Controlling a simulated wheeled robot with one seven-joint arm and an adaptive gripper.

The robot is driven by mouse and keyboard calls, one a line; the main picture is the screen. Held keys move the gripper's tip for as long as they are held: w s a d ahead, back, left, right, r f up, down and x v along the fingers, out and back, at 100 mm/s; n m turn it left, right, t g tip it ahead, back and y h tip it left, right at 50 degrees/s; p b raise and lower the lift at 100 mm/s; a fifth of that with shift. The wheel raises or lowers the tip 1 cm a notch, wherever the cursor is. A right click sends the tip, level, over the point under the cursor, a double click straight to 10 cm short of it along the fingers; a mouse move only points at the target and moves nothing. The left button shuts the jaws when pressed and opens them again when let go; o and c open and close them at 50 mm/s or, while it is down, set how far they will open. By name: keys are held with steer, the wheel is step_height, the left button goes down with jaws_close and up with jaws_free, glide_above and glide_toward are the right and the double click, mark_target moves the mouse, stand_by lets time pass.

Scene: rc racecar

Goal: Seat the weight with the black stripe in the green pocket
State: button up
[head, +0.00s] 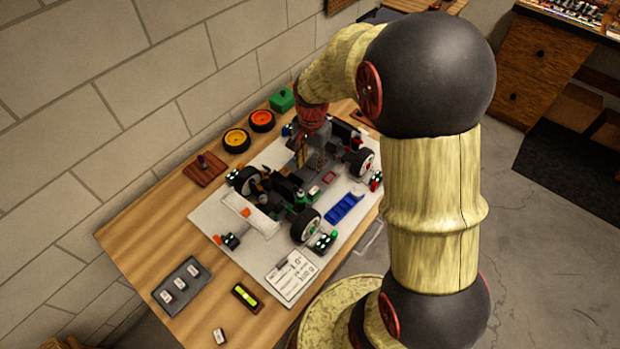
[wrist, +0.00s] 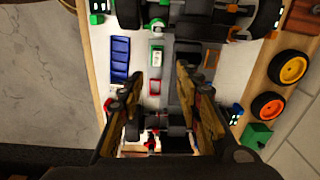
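The green pocket (wrist: 157,55) is a small green-edged frame on the car's grey chassis, and a pale block (wrist: 157,58) shows inside its outline. A dark mark shows on that block, but I cannot tell whether it is the black stripe or how fully the block sits. The pocket also shows in the head view (head: 314,191). My gripper (wrist: 160,76) is over the chassis with its fingers wide apart and nothing between them. In the head view my gripper (head: 317,150) is partly hidden by the arm and car.
A red-edged pocket (wrist: 155,87) beside the green one looks empty. A grey tray (head: 190,292) holds several small pale blocks; another block (head: 220,336) lies near the table's front edge. A blue tray (head: 343,208), wheels (head: 236,140) and a green box (head: 282,100) surround the car (head: 275,187).

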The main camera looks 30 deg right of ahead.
steer(key=s+a+r+n+t, duration=0.1)
steer(key=s+a+r+n, duration=0.25)
steer(key=r, duration=0.45)
steer(key=s+a+r+n+t, duration=0.25)
steer(key=s+a+r, duration=0.2)
steer(key=r, duration=0.25)
steer(key=s+a+r+n+t, duration=0.1)
steer(key=s+a+r+n, duration=0.1)
steer(key=s, duration=0.3)
steer(key=s+a+r+n, duration=0.2)
steer(key=s+r+n, duration=0.1)
steer(key=s, duration=0.3)
steer(key=shift+s+a+r+n+t, duration=0.25)
steer(key=shift+n+t, duration=0.1)
steer(key=shift+n, duration=0.55)
steer(key=shift+w+d, duration=0.1)
